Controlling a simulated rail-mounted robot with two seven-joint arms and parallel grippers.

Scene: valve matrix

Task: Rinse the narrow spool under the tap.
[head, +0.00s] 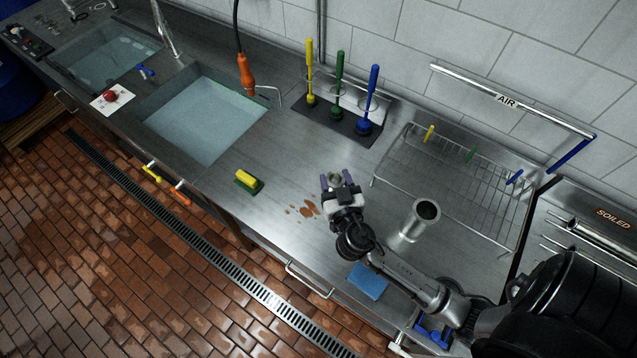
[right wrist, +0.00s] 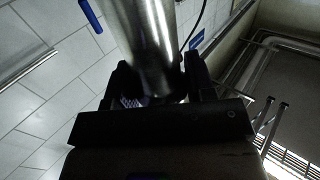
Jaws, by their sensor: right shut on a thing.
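My right gripper (head: 338,182) is above the steel counter, right of the filled basin. It is shut on a shiny metal tube, which I take to be the narrow spool (head: 336,177); its round end shows between the fingers. In the right wrist view the narrow spool (right wrist: 147,45) stands between the two dark fingers. A wider metal cylinder (head: 411,226) with a dark open top stands on the counter to the right. The tap (head: 164,30) is a steel spout between the two basins. My left gripper is not in view.
Water fills the near basin (head: 205,118); an orange spray handle (head: 246,75) hangs over its right edge. Yellow, green and blue brushes (head: 339,85) stand behind my gripper. A wire rack (head: 470,190) is at right. A yellow-green sponge (head: 249,181) and brown spots (head: 308,208) lie on the counter.

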